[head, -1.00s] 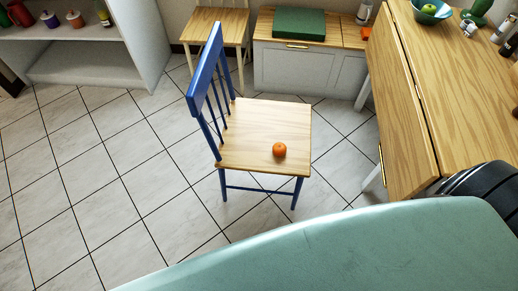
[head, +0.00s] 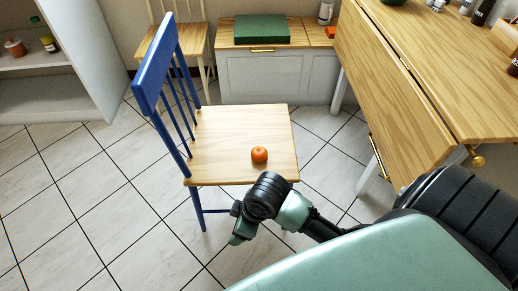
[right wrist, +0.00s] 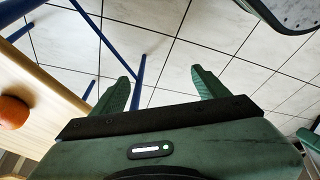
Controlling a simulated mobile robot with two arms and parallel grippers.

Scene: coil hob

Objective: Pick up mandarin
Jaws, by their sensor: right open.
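An orange mandarin (head: 259,155) rests on the pale wooden seat of a blue chair (head: 240,125), towards the seat's near right part. It also shows at the left edge of the right wrist view (right wrist: 12,112). My right gripper (head: 236,241) is in front of the seat's near edge, apart from the mandarin. In the right wrist view my right gripper (right wrist: 165,85) is open, with two green fingers spread and only floor and blue chair legs showing between and beyond them. My left gripper is not in view.
The chair's tall blue back (head: 158,65) stands at the seat's left. A wooden table (head: 430,70) is at the right and a white cabinet (head: 265,75) with a green box (head: 262,29) is behind. Tiled floor (head: 90,190) is free at the left.

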